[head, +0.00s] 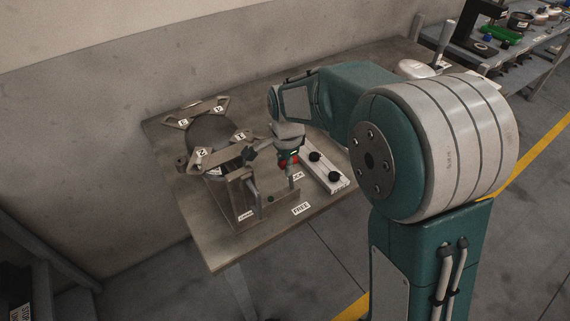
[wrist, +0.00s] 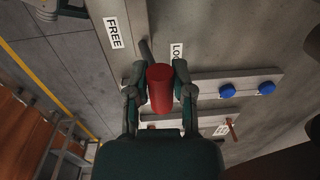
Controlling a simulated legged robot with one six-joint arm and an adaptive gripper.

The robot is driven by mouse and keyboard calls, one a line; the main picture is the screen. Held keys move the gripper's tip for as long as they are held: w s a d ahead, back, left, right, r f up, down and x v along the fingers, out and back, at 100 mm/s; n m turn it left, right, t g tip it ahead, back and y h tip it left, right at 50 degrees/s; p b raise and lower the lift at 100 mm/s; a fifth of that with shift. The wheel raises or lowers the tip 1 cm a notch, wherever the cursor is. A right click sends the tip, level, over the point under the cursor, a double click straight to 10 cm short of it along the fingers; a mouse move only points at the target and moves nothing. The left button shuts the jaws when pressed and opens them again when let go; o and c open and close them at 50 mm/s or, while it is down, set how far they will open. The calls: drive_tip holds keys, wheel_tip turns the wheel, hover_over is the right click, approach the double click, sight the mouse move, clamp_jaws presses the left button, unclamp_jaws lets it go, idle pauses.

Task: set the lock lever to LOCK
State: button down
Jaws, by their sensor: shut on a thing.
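The lock lever has a red grip (wrist: 160,88) and a grey rod (wrist: 146,52). In the wrist view, my gripper (wrist: 160,72) has one finger on each side of the red grip and is shut on it. The rod's end lies between the FREE label (wrist: 113,32) and the partly hidden LOCK label (wrist: 177,51). The FREE label (head: 301,208) lies near the table's front edge. The lever's exact angle is hard to tell.
A compressor (head: 211,135) in a labelled metal frame stands left of my gripper. A pale bar (head: 325,169) with two knobs lies close on the right. The wall (head: 90,100) is behind the table (head: 190,212). Another bench with parts is at the far right.

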drive_tip(key=shift+c, duration=2.2)
unclamp_jaws()
drive_tip(key=shift+w, duration=0.15)
drive_tip(key=shift+r, duration=0.1)
wheel_tip(320, 180, up, 12)
drive_tip(key=shift+s+d, duration=0.15)
drive_tip(key=shift+s, duration=0.15)
drive_tip(key=shift+f, duration=0.2)
